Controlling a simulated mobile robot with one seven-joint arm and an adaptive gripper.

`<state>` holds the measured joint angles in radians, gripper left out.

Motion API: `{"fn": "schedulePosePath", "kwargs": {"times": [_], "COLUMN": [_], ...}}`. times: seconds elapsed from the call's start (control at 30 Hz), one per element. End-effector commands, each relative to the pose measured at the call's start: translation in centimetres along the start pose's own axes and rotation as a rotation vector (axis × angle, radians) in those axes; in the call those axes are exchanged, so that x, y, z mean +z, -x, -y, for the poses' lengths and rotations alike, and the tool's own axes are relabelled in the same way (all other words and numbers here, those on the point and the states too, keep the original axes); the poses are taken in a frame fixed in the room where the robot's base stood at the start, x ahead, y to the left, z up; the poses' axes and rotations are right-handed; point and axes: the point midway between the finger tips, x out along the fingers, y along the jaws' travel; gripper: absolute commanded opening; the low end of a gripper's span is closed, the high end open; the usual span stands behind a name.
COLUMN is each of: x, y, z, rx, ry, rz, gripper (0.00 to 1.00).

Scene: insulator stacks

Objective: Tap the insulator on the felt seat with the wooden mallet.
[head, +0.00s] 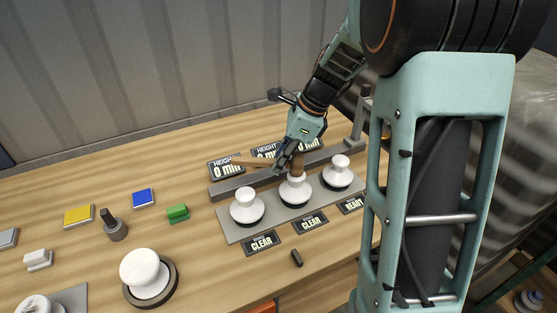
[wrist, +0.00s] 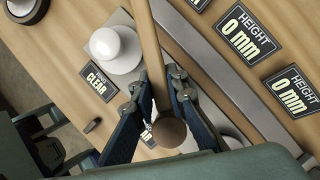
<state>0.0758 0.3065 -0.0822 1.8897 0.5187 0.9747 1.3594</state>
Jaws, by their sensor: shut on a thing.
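My gripper (head: 287,160) is shut on the wooden mallet (head: 252,162), above the back of the row of insulators. In the wrist view the brown wooden shaft (wrist: 147,45) runs between the fingers (wrist: 162,92), with a round brown end toward the camera. I cannot clearly tell the mallet's head from its handle. A large white insulator (head: 143,266) sits upright on a dark round seat (head: 172,286) at the front left, well apart from the mallet. Part of that seat shows at the top left of the wrist view.
Three white insulators (head: 246,205) stand on a grey plate (head: 232,234) under and beside my gripper. A grey rail (head: 232,186) and height displays (head: 227,168) lie behind.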

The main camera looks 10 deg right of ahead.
Motion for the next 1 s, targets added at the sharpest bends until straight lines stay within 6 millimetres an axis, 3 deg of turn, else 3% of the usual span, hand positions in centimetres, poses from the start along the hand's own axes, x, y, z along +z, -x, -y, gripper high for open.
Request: {"fn": "schedulePosePath", "kwargs": {"times": [0.73, 1.0], "x": [2.3, 2.4], "y": [5.4, 5.6], "z": [0.0, 0.0], "rx": [0.000, 0.000], "ry": [0.001, 0.001], "rz": [0.000, 0.000], "gripper": [0.00, 0.00]}}
